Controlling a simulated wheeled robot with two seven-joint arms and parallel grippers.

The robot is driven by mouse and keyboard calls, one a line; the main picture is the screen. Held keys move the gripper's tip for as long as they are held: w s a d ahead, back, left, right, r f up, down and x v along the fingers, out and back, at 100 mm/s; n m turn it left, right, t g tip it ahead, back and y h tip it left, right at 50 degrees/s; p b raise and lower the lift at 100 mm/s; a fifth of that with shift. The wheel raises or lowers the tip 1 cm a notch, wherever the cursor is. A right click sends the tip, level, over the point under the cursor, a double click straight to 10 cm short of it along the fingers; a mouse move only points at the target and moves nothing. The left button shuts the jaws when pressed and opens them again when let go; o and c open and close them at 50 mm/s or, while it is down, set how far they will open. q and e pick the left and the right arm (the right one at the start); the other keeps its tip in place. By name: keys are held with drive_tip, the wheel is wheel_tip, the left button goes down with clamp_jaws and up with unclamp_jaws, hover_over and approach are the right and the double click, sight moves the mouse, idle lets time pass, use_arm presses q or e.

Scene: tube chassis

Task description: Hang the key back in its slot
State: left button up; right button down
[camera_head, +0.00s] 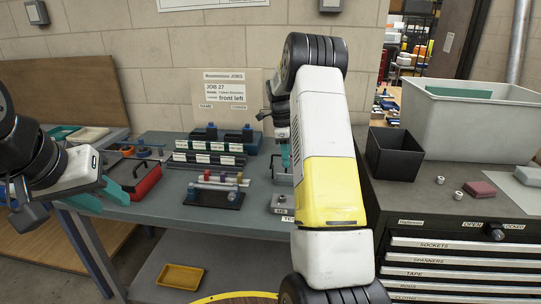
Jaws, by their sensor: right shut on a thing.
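My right gripper (285,159) is over the right part of the grey bench, largely covered by my own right arm. Its teal fingers point down, and what they hold is hidden or too small to make out. I cannot pick out the key in this view. A black stepped rack (208,159) with rows of white labels stands on the bench, left of the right gripper and apart from it. My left gripper (101,199) is at the left, in front of the bench edge near a red tray. Its teal fingers are apart with nothing between them.
A small holder with coloured pieces (220,181) is in front of the rack. The red tray (145,183) lies left of it. A job sign (226,91) stands behind. A black bin (393,154) and grey tub (473,125) sit on the right cabinet. A yellow tray (182,277) is below.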

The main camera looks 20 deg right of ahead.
drive_tip(key=shift+f, duration=0.2)
drive_tip(key=shift+f, duration=1.7)
drive_tip(key=c, duration=1.1)
unclamp_jaws()
drive_tip(key=r, duration=0.7)
drive_tip(key=shift+w+a+r, duration=0.2)
drive_tip(key=shift+a+r, duration=0.2)
